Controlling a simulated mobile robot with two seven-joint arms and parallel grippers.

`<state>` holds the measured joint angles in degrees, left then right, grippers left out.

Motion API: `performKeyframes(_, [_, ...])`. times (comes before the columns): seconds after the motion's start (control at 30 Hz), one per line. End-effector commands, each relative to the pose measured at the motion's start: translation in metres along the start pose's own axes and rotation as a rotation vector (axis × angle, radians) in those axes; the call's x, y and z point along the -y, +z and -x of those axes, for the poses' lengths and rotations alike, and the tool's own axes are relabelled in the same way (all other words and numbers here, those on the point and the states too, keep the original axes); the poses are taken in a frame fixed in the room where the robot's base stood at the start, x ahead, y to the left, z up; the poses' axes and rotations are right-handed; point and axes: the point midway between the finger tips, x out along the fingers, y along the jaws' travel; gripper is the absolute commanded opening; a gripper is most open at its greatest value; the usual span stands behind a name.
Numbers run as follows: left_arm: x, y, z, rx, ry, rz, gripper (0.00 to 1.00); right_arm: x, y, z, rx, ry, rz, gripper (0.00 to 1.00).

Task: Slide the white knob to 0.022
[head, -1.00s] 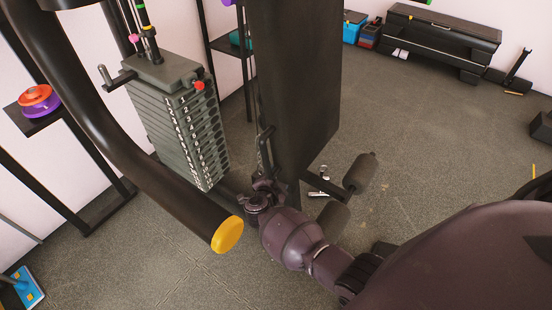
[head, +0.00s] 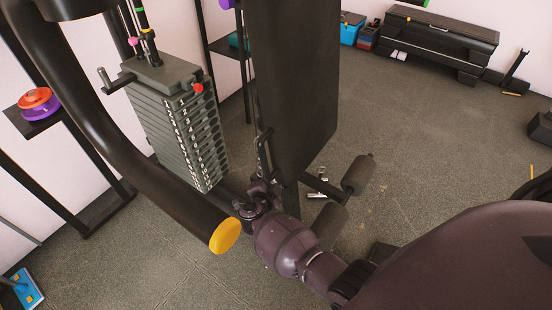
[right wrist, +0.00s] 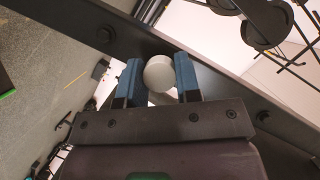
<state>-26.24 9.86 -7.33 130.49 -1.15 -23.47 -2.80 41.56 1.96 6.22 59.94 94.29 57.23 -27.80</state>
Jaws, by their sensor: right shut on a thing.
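The white knob (right wrist: 158,73) is a round, pale disc in the right wrist view, in front of a dark metal bar (right wrist: 100,32). My right gripper (right wrist: 160,80) has its two blue-padded fingers on either side of the knob and is shut on it. In the head view my right gripper (head: 258,197) is beside the lower part of the dark upright of the gym machine (head: 292,90). The knob is hidden there by the gripper and the upright. My left gripper is not in view.
A numbered weight stack (head: 180,125) stands left of the upright. A thick dark bar with a yellow end cap (head: 225,236) reaches close to my right wrist. Foam rollers (head: 358,174) are right of the upright. The floor (head: 420,130) beyond is mostly clear.

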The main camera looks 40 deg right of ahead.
Motion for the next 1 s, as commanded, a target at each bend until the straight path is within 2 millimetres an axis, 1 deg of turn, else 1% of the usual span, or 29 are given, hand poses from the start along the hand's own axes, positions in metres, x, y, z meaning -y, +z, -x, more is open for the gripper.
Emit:
performKeyframes(0.03, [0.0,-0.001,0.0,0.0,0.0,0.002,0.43,0.002,0.002,0.005,0.002,0.001,-0.001,0.0])
performKeyframes(0.1, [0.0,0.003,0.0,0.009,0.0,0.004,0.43,0.001,0.003,0.008,0.002,0.001,-0.001,0.0])
performKeyframes(0.33, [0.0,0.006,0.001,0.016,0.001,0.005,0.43,-0.001,0.004,0.009,0.004,0.002,0.001,0.0])
performKeyframes(0.37, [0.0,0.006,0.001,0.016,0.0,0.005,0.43,-0.001,0.005,0.009,0.004,0.002,0.001,0.34])
performKeyframes(0.5, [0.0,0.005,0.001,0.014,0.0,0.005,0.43,-0.001,0.004,0.009,0.003,0.001,0.001,0.56])
performKeyframes(0.53, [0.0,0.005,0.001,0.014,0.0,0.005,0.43,-0.001,0.004,0.009,0.003,0.001,0.001,0.57])
performKeyframes(0.83, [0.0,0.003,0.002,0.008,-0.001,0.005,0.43,0.0,0.003,0.009,0.002,0.001,0.0,0.57])
performKeyframes(0.93, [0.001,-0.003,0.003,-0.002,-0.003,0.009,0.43,0.002,0.002,0.017,0.002,0.0,-0.002,0.57])
performKeyframes(1.0, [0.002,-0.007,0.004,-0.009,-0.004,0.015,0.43,0.004,0.002,0.026,0.002,-0.001,-0.005,0.57])
